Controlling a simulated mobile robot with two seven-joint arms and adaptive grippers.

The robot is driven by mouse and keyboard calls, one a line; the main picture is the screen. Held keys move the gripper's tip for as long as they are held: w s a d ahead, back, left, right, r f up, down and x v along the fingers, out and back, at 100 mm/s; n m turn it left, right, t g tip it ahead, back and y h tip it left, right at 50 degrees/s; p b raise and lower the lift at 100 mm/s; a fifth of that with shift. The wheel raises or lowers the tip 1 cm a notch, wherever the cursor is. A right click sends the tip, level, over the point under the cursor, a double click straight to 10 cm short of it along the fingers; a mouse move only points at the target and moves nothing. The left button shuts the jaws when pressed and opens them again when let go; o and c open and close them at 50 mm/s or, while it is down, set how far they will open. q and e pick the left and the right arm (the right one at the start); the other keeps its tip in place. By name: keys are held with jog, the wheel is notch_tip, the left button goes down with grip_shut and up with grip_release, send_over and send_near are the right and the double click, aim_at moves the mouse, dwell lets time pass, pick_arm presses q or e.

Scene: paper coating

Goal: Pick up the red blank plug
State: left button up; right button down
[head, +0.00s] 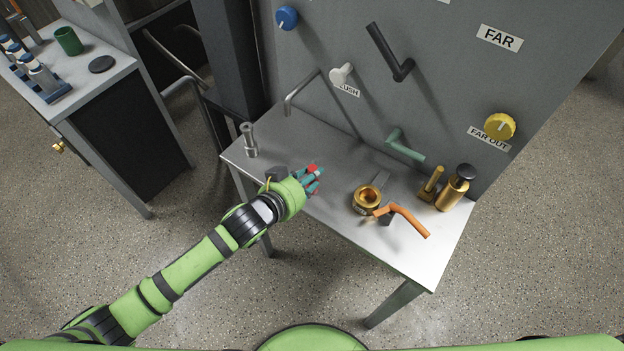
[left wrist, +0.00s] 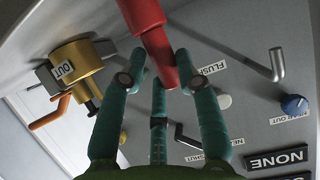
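The red blank plug (left wrist: 153,40) comes in from the top edge of the left wrist view, and its narrow end lies between the teal fingertips of my left gripper (left wrist: 160,60). The far part of the plug is out of that view. In the head view my left gripper (head: 313,181) is over the left part of the grey table, and small bits of the red plug (head: 312,168) show among the fingers. The fingers are bent in around the plug, but I cannot tell whether they press on it. My right gripper is not in view.
On the table (head: 331,218) stand a brass cup (head: 367,199) with an orange handle (head: 409,219), a brass bottle (head: 453,190) and a small metal post (head: 249,141). A grey panel (head: 440,95) with knobs and handles rises behind. A side bench (head: 103,79) stands left.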

pick_arm(q)
grip_shut()
